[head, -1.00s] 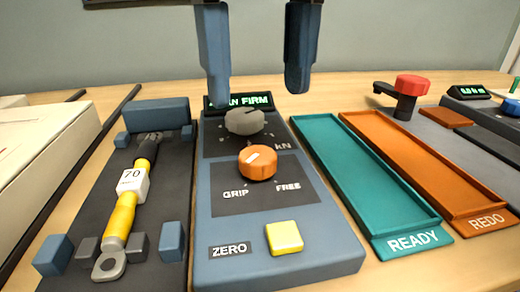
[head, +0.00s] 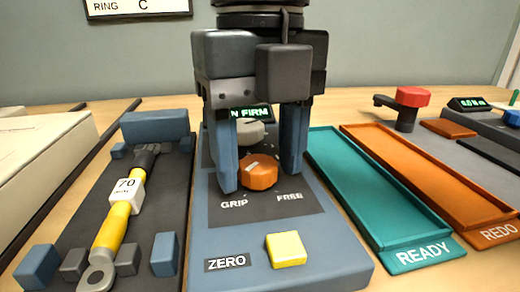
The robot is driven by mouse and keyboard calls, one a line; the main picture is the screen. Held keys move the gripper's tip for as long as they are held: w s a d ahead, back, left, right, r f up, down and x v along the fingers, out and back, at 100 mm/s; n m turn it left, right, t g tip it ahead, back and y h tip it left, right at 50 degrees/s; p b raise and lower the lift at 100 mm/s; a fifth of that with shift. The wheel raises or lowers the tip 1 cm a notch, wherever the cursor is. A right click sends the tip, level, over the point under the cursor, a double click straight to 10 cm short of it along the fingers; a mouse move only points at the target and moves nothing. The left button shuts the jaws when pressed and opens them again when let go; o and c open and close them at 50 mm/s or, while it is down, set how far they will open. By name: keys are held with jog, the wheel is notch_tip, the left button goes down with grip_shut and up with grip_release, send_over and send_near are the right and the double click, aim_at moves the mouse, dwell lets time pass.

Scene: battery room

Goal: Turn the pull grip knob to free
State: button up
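The orange pull grip knob (head: 259,172) sits on the blue-grey control box (head: 222,250), above the printed words GRIP and FREE. Its pale pointer mark is at the upper left of its top, on the GRIP side. My gripper (head: 260,182) is lowered over the box with its blue fingers open, one on each side of the orange knob. The left finger is very near the knob and a gap shows at the right finger; I cannot tell whether either touches. A grey knob (head: 250,132) behind is partly hidden by my gripper, as is the green-lit display (head: 254,113).
A yellow button (head: 286,249) beside the ZERO label is in front of the knob. A yellow bar tagged 70 (head: 118,215) lies in a dark cradle at left. The teal READY tray (head: 425,253) and orange REDO tray (head: 495,234) are empty at right, before a red-knobbed lever (head: 412,97).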

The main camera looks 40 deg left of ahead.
jog(key=c, duration=0.9)
jog(key=n+p, duration=0.1)
jog(key=n, duration=0.3)
jog(key=shift+w+r+n+p, duration=0.1)
jog(key=shift+w+n+p, duration=0.05)
jog(key=shift+n+p, duration=0.25)
jog(key=n+p, duration=0.1)
jog(key=n, duration=0.3)
jog(key=shift+w+n, duration=0.1)
jog(key=shift+n, duration=0.2)
jog(key=n+p, duration=0.1)
jog(key=n, duration=0.3)
jog(key=shift+w+a+n+p, duration=0.15)
jog(key=shift+n+p, duration=0.45)
jog(key=shift+n, duration=1.6)
